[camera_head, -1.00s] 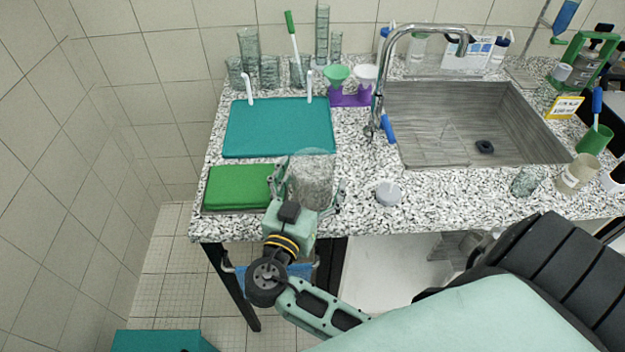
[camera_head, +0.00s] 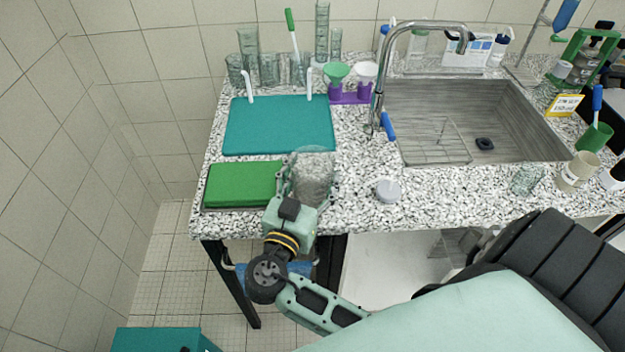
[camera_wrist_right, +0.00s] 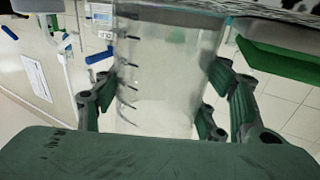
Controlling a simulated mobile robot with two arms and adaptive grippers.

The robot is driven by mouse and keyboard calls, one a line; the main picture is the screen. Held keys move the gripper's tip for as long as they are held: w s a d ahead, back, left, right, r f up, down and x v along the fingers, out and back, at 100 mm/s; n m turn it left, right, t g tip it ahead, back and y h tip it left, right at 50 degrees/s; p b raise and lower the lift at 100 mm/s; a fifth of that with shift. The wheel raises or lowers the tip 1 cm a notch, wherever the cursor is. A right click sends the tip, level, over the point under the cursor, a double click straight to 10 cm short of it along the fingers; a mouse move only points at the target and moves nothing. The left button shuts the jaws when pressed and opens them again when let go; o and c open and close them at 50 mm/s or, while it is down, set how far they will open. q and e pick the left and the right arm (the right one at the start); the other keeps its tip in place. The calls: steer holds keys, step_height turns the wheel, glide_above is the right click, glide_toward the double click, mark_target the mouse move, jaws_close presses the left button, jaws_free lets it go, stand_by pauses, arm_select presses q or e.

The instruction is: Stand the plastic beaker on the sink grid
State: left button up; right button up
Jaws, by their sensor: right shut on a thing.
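The clear plastic beaker (camera_head: 314,172) is held by my right gripper (camera_head: 308,190) near the counter's front edge, beside the green sponge-like block. In the right wrist view the beaker (camera_wrist_right: 165,75), with dark graduation marks, stands between the green-padded fingers (camera_wrist_right: 160,95), which are shut on it. The head view does not clearly show whether its base touches the counter. The sink grid (camera_head: 437,150) is a thin wire rack in the left part of the sink (camera_head: 500,110), to the right of the beaker. My left gripper is not in view.
A curved faucet (camera_head: 380,85) with a blue handle stands between the beaker and the sink. A small grey-white round object (camera_head: 387,190) lies on the counter. A teal mat (camera_head: 278,125) and the green block (camera_head: 242,184) lie left. A glass beaker (camera_head: 524,179) stands right of the grid.

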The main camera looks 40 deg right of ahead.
steer(key=shift+r, duration=0.25)
